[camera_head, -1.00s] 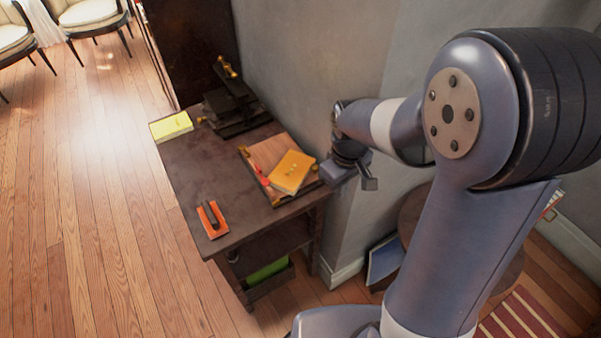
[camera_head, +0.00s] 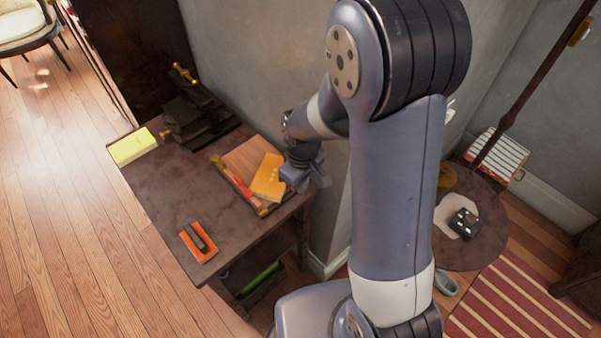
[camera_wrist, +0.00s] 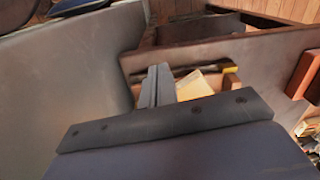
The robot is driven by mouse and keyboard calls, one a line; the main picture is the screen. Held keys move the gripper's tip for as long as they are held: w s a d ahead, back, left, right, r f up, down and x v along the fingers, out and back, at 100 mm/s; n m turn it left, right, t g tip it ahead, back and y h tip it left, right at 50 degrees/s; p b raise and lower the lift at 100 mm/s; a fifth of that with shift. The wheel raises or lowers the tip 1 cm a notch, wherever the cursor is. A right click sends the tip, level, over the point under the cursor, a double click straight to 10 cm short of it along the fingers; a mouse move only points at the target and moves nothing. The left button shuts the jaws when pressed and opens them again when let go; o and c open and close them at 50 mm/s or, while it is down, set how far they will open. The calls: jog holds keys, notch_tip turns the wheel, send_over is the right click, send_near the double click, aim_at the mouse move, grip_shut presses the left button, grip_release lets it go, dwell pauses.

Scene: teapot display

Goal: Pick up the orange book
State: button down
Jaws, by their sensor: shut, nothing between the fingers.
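The orange book (camera_head: 268,177) lies at an angle on a wooden tray (camera_head: 240,187) on the dark table (camera_head: 170,200). A red object (camera_head: 243,188) lies beside its left edge. My gripper (camera_head: 320,179) is just right of the book in the head view, by the table's right side, shut and empty. Whether it touches the book is unclear. In the wrist view my gripper's fingers (camera_wrist: 156,84) are together, and a pale yellow-orange piece (camera_wrist: 190,86), perhaps the book, shows just behind them.
A flat orange item with a dark block (camera_head: 198,243) lies at the table's front. A yellow pad (camera_head: 132,147) and a dark press (camera_head: 198,110) stand at the back. A grey wall (camera_head: 250,70) rises behind the table. A round table (camera_head: 478,244) stands at right.

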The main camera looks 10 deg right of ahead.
aim_at(273, 177)
notch_tip(273, 177, down, 3)
jog(key=shift+s+f, duration=0.1)
jog(key=shift+f, duration=0.1)
jog(key=shift+w+a+p, duration=0.35)
jog(key=shift+w+a, duration=0.45)
jog(key=shift+w, duration=0.15)
jog(key=shift+w+a, duration=0.5)
jog(key=shift+w, duration=0.15)
jog(key=shift+w+a, duration=1.15)
jog(key=shift+w, duration=0.15)
